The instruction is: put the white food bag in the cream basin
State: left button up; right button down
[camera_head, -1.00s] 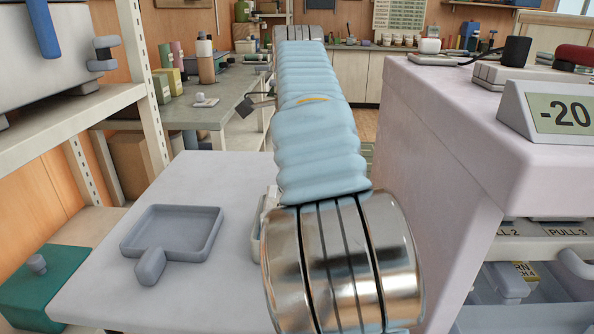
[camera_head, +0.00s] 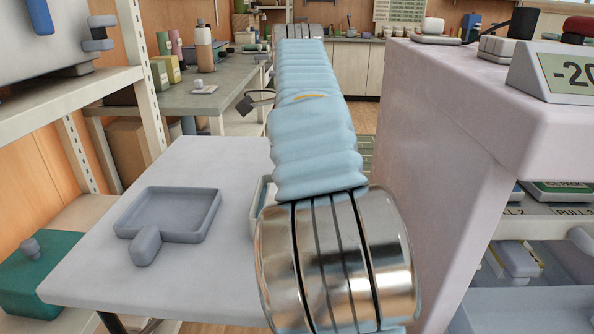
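No white food bag can be made out in this view. A pale rim (camera_head: 256,207), perhaps of the cream basin, shows just left of my arm on the light table; the arm hides most of it and whatever it holds. One of my arms, in a light blue sleeve with a shiny metal joint, runs up the middle of the picture. Neither gripper can be made out, so I cannot tell what they hold.
A grey tray with a handle (camera_head: 170,208) lies on the light table (camera_head: 190,165). A pale cabinet (camera_head: 460,120) with a "-20" display (camera_head: 560,72) and pull-out drawers (camera_head: 545,228) stands right. A green box (camera_head: 35,268) is at lower left. The table's front is clear.

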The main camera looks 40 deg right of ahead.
jog(key=shift+f, duration=0.35)
jog(key=c, duration=0.6)
grip_release()
jog(key=shift+c, duration=0.2)
notch_tip(320, 180, up, 14)
jog(key=p, duration=0.7)
